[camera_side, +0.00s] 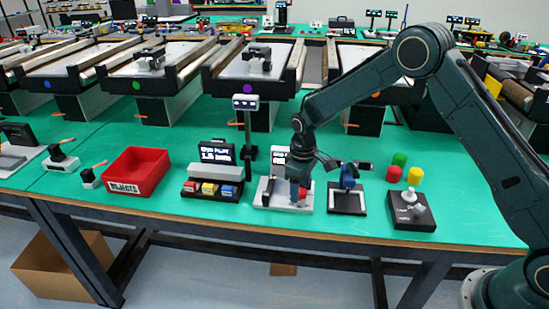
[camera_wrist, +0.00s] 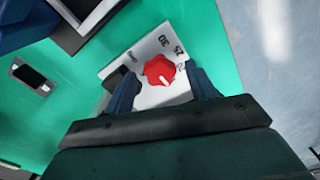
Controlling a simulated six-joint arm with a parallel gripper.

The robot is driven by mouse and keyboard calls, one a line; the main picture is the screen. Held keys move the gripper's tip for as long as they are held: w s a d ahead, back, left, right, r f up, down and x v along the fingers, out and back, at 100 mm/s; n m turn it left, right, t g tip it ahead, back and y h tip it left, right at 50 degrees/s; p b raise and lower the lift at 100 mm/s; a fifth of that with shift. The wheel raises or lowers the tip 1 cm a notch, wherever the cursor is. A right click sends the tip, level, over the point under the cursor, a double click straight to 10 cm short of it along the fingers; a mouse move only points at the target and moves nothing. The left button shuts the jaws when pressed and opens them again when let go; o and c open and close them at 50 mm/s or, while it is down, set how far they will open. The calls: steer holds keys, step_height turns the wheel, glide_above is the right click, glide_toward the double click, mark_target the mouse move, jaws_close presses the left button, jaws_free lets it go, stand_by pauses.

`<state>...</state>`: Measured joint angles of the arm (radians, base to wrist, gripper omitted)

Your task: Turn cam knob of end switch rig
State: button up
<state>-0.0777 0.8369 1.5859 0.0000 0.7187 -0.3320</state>
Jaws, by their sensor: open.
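The end switch rig is a white plate (camera_side: 264,203) near the front edge of the green table in the side view, with a partly hidden display (camera_side: 278,154) behind it. In the wrist view the white plate (camera_wrist: 150,97) carries printed numbers and a red cam knob (camera_wrist: 159,70) with a white pointer mark. The red knob (camera_side: 303,193) shows partly beside my fingers in the side view. My gripper (camera_wrist: 160,78) is open, with one blue finger on each side of the knob; I cannot tell whether they touch it. My gripper (camera_side: 298,184) points down over the plate in the side view.
A stand with a blue part (camera_side: 348,178) is close on the right, then a dark box with a grey knob (camera_side: 411,210). A display rig with coloured blocks (camera_side: 210,189) and a red rejects bin (camera_side: 138,172) are on the left. Conveyors stand behind.

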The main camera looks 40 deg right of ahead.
steer(key=m, duration=0.8)
steer(key=shift+m, duration=0.3)
steer(key=m, duration=0.8)
steer(key=shift+m, duration=0.4)
step_height(320, 180, up, 14)
steer(key=s+d+r+n+t, duration=0.2)
steer(key=s+r+n, duration=0.3)
steer(key=s+r, duration=0.8)
steer(key=shift+s+d+r+n, duration=0.2)
steer(key=shift+s+n, duration=0.1)
steer(key=shift+s, duration=0.2)
stand_by(0.6)
steer(key=shift+t, duration=0.3)
